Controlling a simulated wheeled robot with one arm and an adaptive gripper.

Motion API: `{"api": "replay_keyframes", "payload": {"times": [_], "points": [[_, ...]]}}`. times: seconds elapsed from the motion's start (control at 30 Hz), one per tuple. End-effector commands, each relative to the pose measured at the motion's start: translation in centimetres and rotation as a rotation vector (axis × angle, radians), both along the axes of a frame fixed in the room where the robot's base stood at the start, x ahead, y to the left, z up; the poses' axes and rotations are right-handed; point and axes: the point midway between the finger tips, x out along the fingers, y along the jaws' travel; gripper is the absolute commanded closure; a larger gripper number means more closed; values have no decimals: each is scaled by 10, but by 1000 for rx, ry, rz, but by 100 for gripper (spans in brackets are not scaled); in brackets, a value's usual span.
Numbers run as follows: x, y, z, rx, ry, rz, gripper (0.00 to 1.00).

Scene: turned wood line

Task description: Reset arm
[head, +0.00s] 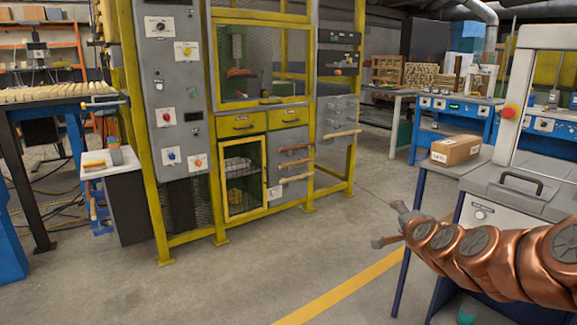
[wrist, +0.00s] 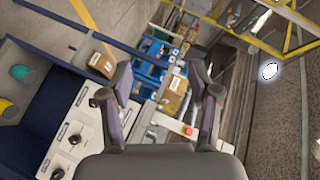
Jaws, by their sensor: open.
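My gripper (head: 387,225) is at the end of my copper arm, at the right of the head view. It points left over open floor, in front of the grey bench. Its two fingers are spread apart, with nothing seen between them. In the wrist view my gripper (wrist: 161,72) shows both dark fingers wide apart, and the view is strongly tilted. My arm is bent low at the lower right and hides part of the bench there.
A cardboard box (head: 455,150) lies on the grey bench at right, beside a machine with a red button (head: 508,112). A yellow-framed machine cabinet (head: 243,121) stands at centre. A table of wooden pieces (head: 60,97) is at left. The middle floor (head: 270,262) is clear.

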Motion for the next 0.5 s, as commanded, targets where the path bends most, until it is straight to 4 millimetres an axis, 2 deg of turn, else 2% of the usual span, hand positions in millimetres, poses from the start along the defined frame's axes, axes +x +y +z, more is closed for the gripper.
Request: {"api": "replay_keyframes", "payload": {"times": [0.03, 0.2, 0.3, 0.5], "points": [[-8, 21, 24, -27, 32, 61, 38], [-46, 82, 50, -136, 166, 270, 38], [-74, 110, 61, -202, 249, 385, 38], [-143, 148, 80, -337, 428, 594, 38]]}}
